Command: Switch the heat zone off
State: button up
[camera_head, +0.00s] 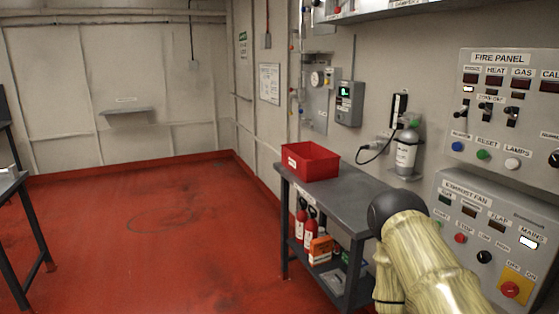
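The fire panel (477,131) is a pale grey box on the right wall, cut off by the picture's right edge. Its heat column carries a "HEAT" label and a dark red lamp window (494,81). Below that window is the small heat zone switch (487,108), in a row with similar switches to its left (464,106) and right (512,115). The heat switch is too small for me to tell its position. My arm shows at the lower right, below and left of the panel. My gripper is not in view.
The exhaust fan panel (470,220) hangs below the fire panel. A grey bench (345,203) with a red bin (310,161) stands along the wall, left of my arm. A gas bottle (406,152) hangs on the wall left of the panels. The red floor (170,220) is open.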

aim_at(481, 106)
jog(key=z, duration=1.35)
